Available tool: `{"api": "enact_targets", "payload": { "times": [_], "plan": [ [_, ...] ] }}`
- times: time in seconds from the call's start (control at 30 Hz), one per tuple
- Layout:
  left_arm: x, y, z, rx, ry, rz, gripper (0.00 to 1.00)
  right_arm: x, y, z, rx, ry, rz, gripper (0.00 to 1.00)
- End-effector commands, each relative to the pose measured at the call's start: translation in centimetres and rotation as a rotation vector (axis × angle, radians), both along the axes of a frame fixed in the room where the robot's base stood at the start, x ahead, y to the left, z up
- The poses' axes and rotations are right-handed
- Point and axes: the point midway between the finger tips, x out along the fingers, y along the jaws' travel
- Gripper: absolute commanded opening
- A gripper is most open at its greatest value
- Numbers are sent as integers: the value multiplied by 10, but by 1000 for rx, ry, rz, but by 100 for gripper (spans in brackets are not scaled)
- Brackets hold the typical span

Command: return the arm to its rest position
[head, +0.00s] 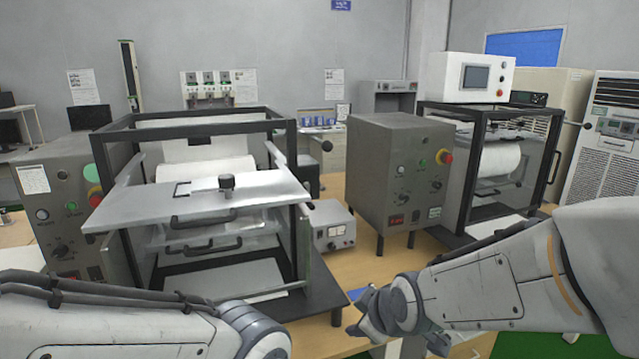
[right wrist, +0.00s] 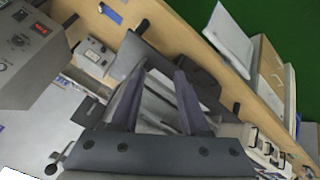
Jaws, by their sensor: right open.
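My right arm reaches in from the right in the head view. Its grey gripper (head: 362,318) is low in the middle, over the front edge of the wooden table (head: 385,266). In the right wrist view the two dark fingers of my right gripper (right wrist: 163,76) stand apart, with nothing visibly held between them. My left arm (head: 110,318) crosses the lower left of the head view. Its gripper is outside the picture.
A black-framed test machine (head: 292,170) with an open metal lid (head: 195,204) stands at the left. A grey control box (head: 395,170) and a second framed machine (head: 545,150) stand at the right. A small meter box (head: 333,230) sits between them.

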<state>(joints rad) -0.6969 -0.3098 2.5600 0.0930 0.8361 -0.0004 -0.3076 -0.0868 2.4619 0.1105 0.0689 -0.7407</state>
Motion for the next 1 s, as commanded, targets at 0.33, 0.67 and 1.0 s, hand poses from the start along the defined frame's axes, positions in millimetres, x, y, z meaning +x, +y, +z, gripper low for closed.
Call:
{"api": "enact_targets", "payload": {
  "times": [0.33, 0.67, 1.0],
  "plan": [
    [0, 0, 0, 0, 0, 0, 50, -48, -85, -63, 143, 344, -559, 45],
    [0, 0, 0, 0, 0, 0, 50, -88, -112, -85, 203, 511, -855, 45],
    [0, 0, 0, 0, 0, 0, 50, -115, -57, -67, 142, 569, -674, 45]
  ]
}}
